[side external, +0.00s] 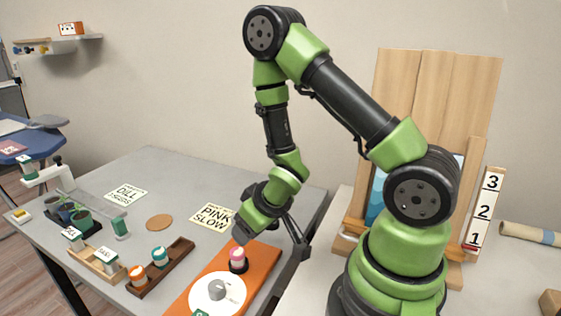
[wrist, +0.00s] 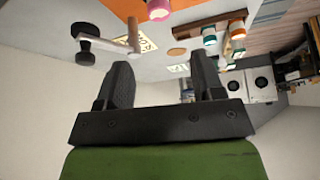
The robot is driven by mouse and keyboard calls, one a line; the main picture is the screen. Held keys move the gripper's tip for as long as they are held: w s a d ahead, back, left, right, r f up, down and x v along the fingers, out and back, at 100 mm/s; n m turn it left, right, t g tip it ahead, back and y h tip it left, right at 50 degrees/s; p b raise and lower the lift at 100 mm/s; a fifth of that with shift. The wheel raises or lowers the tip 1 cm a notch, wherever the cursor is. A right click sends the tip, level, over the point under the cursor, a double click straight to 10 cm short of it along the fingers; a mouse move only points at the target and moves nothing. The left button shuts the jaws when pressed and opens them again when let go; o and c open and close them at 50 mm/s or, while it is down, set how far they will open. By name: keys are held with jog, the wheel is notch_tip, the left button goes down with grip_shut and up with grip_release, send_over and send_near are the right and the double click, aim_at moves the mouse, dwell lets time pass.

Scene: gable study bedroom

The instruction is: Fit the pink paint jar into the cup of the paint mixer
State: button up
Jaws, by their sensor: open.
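The pink paint jar (side external: 237,255) stands upright, its lower part inside or just behind the rim of the black cup (side external: 239,267); how deep it sits I cannot tell. The cup is on the orange base of the paint mixer (side external: 262,262), behind a white disc with a grey knob (side external: 217,290). My gripper (side external: 242,234) is just above the jar in the side view, apart from it or barely clear. In the wrist view my gripper (wrist: 162,78) has its fingers spread with nothing between them. A pink and white jar shows there at the top edge (wrist: 158,8).
A dark wooden rack (side external: 178,266) with an orange and a teal jar stands left of the mixer. A black-ended lever (side external: 300,243) is right of my gripper. A PINK SLOW card (side external: 213,217) lies behind. The grey table's back middle is fairly clear.

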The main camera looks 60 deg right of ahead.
notch_tip(320, 180, up, 15)
jog(key=a+m+t, duration=0.1)
jog(key=a, duration=0.1)
jog(key=s+a+r+y, duration=0.3)
jog(key=s+a+r, duration=0.2)
jog(key=s+r, duration=0.5)
jog(key=shift+s+a+r+m, duration=0.2)
jog(key=shift+s+a+m, duration=0.1)
jog(key=shift+s, duration=0.7)
